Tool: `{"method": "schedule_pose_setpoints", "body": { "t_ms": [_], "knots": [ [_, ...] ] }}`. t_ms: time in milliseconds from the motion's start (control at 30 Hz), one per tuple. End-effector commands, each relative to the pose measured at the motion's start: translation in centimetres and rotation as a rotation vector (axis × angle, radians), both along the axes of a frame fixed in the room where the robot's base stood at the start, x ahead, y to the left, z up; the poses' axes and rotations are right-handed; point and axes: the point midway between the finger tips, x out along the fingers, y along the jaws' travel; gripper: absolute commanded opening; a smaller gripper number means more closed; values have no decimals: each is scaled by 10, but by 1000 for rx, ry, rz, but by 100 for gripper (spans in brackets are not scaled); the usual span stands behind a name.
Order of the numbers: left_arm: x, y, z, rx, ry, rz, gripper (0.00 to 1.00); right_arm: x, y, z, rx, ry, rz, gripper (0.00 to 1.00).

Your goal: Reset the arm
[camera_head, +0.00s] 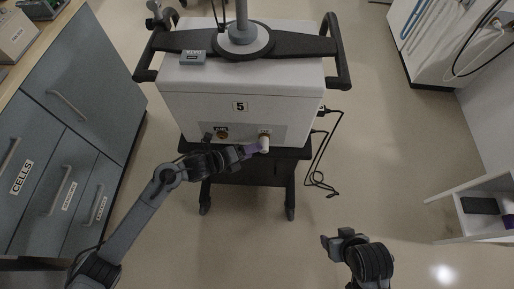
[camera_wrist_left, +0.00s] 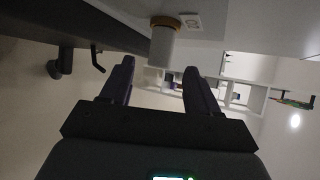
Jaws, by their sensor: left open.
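My left arm reaches in from the lower left in the head view. Its gripper (camera_head: 253,149) is at the back panel of the ventilator cart marked 5 (camera_head: 190,107), beside a white fitting (camera_head: 265,143). In the left wrist view the two dark purple fingers (camera_wrist_left: 160,78) are apart with nothing between them. The white fitting with a brass ring (camera_wrist_left: 163,42) hangs just beyond the fingertips, apart from them in that picture. My right gripper (camera_head: 338,238) is at the lower middle right of the head view, away from the cart; its jaw opening is unclear.
A blue-grey cabinet (camera_head: 85,90) stands on the left. A black cable (camera_head: 320,165) hangs at the cart's right side. A white shelf (camera_head: 465,192) stands at the right. Floor (camera_head: 400,140) between cart and shelf is clear.

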Motion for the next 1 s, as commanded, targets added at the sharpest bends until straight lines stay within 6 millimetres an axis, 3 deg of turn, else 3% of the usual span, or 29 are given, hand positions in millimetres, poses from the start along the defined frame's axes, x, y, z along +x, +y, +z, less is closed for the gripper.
{"method": "schedule_pose_setpoints", "body": {
  "t_ms": [300, 567, 667, 800, 900, 1000],
  "knots": [
    [-26, 38, 21, 1, 0, 0, 61, 0, -2, 1, -8, 0, 6, 62],
    [-38, 49, 23, 1, 12, 0, 61, 0, -2, 0, -9, 0, 6, 62],
    [-53, 45, 7, -8, 48, -2, 61, 0, -2, 0, -9, 0, 6, 62],
    [-98, 22, -24, -75, 147, 2, 61, 0, -2, 1, -7, 0, 4, 62],
    [-131, -1, -24, -171, 197, 53, 61, 0, -1, 1, -4, -1, 2, 62],
    [-151, -4, -18, -248, 299, 244, 61, 0, 0, 1, -1, 0, 1, 62]
  ]
}}
